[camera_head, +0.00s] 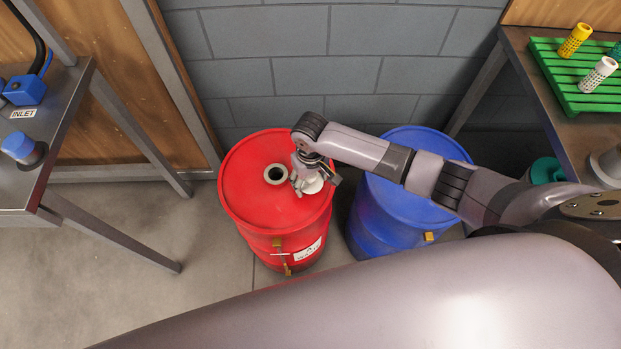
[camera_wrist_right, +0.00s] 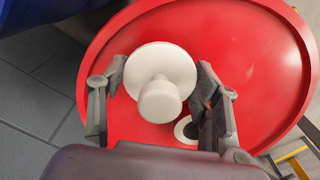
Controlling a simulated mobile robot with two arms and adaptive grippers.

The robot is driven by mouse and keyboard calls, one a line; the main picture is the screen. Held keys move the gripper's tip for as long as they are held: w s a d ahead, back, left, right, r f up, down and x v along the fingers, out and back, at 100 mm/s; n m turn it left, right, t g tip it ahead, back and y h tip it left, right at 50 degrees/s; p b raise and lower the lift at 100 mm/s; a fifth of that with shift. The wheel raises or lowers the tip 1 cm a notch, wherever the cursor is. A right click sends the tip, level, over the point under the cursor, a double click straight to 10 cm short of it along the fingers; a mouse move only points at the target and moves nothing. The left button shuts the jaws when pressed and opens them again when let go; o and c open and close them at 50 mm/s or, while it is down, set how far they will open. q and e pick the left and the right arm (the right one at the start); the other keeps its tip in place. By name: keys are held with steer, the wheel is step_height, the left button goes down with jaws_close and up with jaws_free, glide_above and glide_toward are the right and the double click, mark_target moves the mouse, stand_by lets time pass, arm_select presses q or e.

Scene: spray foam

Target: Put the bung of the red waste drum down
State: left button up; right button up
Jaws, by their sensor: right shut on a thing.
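The red waste drum (camera_head: 245,195) stands upright on the floor. Its lid has an open round hole (camera_head: 276,174) with a pale rim, which also shows in the right wrist view (camera_wrist_right: 188,131), partly behind a finger. The bung (camera_head: 313,184) is white, a wide disc with a round knob, and shows clearly in the right wrist view (camera_wrist_right: 158,80). My right gripper (camera_head: 310,180) is shut on the bung, to the right of the hole, over the lid. I cannot tell whether the bung touches the lid. My left gripper is not in view.
A blue drum (camera_head: 405,210) stands close to the right of the red one, under my right arm. A bench (camera_head: 48,165) with a blue inlet fitting is at left. Another bench (camera_head: 535,90) with a green rack (camera_head: 560,85) is at right. A block wall is behind.

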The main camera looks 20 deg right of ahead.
steer(key=shift+f, duration=0.15)
steer(key=o, duration=1.1)
steer(key=shift+o, duration=0.2)
step_height(320, 180, up, 12)
steer(key=shift+r+p, duration=0.2)
steer(key=shift+p, duration=0.4)
